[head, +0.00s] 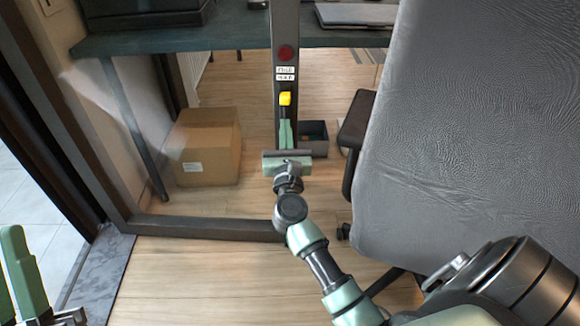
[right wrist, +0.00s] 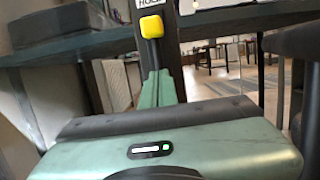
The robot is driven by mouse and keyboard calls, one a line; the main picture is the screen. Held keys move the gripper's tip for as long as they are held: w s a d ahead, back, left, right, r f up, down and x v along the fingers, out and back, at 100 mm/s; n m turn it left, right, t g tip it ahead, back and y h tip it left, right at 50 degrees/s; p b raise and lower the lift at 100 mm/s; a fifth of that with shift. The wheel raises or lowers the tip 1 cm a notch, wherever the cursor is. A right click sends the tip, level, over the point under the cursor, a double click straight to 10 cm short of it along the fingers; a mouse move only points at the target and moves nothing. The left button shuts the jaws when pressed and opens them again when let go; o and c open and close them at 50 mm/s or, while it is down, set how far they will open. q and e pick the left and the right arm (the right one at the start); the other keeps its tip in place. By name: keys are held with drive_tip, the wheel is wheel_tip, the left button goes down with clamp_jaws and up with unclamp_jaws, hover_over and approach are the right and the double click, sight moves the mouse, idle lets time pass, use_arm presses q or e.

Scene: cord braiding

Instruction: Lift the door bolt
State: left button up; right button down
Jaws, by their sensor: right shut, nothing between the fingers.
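The door bolt shows as a yellow knob (head: 285,98) on a dark rod, upright on the dark door post. In the right wrist view the yellow knob (right wrist: 152,27) and its rod stand just above and behind my fingertips. My right gripper (head: 286,122) is shut and empty, its green fingers pointing up the post just below the knob. In the right wrist view the right gripper (right wrist: 156,74) overlaps the lower rod; I cannot tell whether it touches. My left gripper (head: 8,250) is at the lower left edge, partly cut off, its green fingers apart, far from the bolt.
A label (head: 285,74) and a red disc (head: 286,53) sit on the post above the knob. A cardboard box (head: 207,147) stands behind the frame at left. A large grey textured surface (head: 480,130) fills the right. A dark desk (head: 170,41) spans the back.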

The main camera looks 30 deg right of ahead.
drive_tip(key=v, duration=1)
